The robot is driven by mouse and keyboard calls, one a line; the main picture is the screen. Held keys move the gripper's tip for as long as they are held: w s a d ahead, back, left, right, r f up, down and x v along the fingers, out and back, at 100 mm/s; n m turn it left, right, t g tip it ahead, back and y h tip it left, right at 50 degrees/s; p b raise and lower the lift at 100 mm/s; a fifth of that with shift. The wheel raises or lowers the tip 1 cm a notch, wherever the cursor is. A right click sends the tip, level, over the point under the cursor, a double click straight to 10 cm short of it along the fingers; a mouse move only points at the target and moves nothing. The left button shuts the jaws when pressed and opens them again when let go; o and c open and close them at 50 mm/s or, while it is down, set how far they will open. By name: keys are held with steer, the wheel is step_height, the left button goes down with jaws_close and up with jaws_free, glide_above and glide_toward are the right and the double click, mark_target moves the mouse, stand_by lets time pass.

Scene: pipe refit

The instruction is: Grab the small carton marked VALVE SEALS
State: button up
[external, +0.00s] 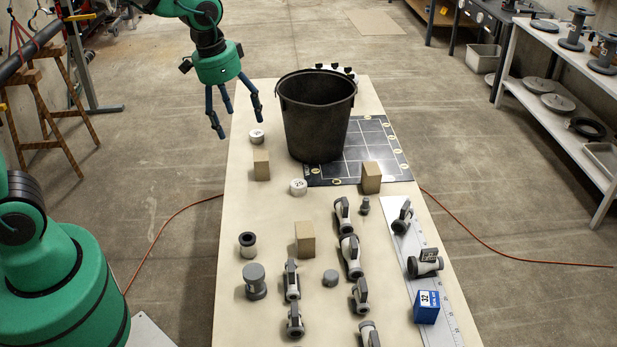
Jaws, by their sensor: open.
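Three small brown cartons stand on the long table: one at the left edge (261,165), one at the right on the black gridded mat's front edge (371,177), and one nearer the front (305,239). No writing is legible on them, so I cannot tell which is marked VALVE SEALS. My gripper (234,121) is open, with its blue fingers spread and empty. It hangs at the table's far left edge, above and apart from the left carton.
White tape rolls (298,187) lie near the cartons. Several grey valves (350,256) and fittings, a blue box (427,306) marked 32 and a white ruler strip (452,293) fill the front.

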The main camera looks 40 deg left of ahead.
steer(key=w+d+f+m+g, duration=0.1)
steer(key=w+d+f, duration=0.1)
steer(key=d+f, duration=0.25)
steer(key=w+d+f+m, duration=0.1)
steer(key=w+d+f, duration=0.2)
steer(key=d+f, duration=0.15)
steer(key=m+g, duration=0.1)
glide_above(304, 229)
step_height(304, 229, down, 13)
steer(key=shift+r+y, duration=0.15)
steer(key=shift+y, duration=0.25)
steer(key=shift+w+f+b, duration=0.1)
steer(key=shift+f+b, duration=0.45)
steer(key=shift+f, duration=3.7)
steer(key=shift+f, duration=0.15)
steer(key=shift+d+f+b, duration=0.1)
steer(key=shift+f+b, duration=0.5)
steer(key=shift+f, duration=1.85)
steer(key=c, duration=1.5)
